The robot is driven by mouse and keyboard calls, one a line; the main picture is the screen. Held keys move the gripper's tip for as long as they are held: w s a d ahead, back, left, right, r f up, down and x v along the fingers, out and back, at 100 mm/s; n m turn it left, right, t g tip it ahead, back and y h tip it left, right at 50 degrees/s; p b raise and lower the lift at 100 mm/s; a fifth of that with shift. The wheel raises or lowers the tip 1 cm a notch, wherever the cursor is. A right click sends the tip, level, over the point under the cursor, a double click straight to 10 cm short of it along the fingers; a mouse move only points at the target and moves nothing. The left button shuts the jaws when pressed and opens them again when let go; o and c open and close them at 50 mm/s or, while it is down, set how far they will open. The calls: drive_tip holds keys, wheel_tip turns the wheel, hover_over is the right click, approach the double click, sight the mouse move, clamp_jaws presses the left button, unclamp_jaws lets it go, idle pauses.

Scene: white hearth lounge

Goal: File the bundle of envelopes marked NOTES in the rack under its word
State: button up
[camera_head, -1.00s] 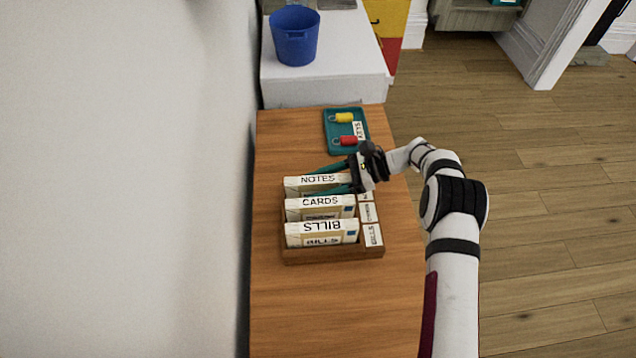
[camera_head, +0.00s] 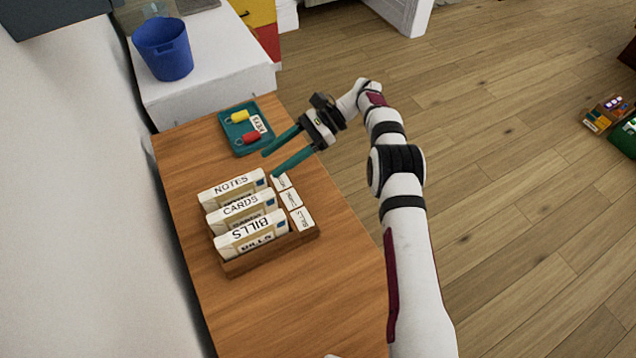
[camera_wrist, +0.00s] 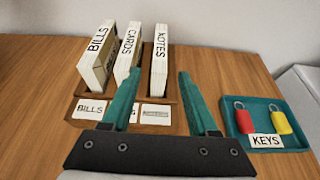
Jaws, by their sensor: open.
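The NOTES bundle (camera_head: 232,187) stands upright in the far slot of the wooden rack (camera_head: 272,261); it also shows in the wrist view (camera_wrist: 159,62). The CARDS bundle (camera_head: 242,209) stands in the middle slot and the BILLS bundle (camera_head: 250,234) in the near slot. Each slot has a white word card at its end; the card (camera_wrist: 156,114) by the NOTES bundle is too small to read. My gripper (camera_head: 270,165) is open and empty, off the card end of the rack, with its fingers apart from the bundles.
A teal tray (camera_head: 236,147) with a red tag (camera_head: 252,138), a yellow tag (camera_head: 240,116) and a KEYS label lies beyond the rack. A blue bucket (camera_head: 163,50) stands on the white cabinet behind. The wooden top (camera_head: 290,320) is clear in front of the rack.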

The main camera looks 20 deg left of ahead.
drive_tip(key=shift+w+d+r, duration=0.1)
drive_tip(key=shift+d+r, duration=0.05)
drive_tip(key=shift+r, duration=0.2)
drive_tip(key=s+d+r+n+t+h, duration=0.1)
drive_tip(key=s+d+r+t+h, duration=0.3)
drive_tip(key=d+r, duration=0.95)
drive_tip(key=s+d+f+n+t+h, duration=0.1)
drive_tip(key=s+d+t+h, duration=0.1)
drive_tip(key=s+d, duration=0.5)
drive_tip(key=s+d+f+n+t+h, duration=0.1)
drive_tip(key=s+d+t, duration=0.2)
drive_tip(key=s+d, duration=0.4)
drive_tip(key=s, duration=0.8)
drive_tip(key=shift+s+d+f+h, duration=0.2)
drive_tip(key=shift+d+f+h, duration=0.1)
drive_tip(key=shift+h, duration=0.1)
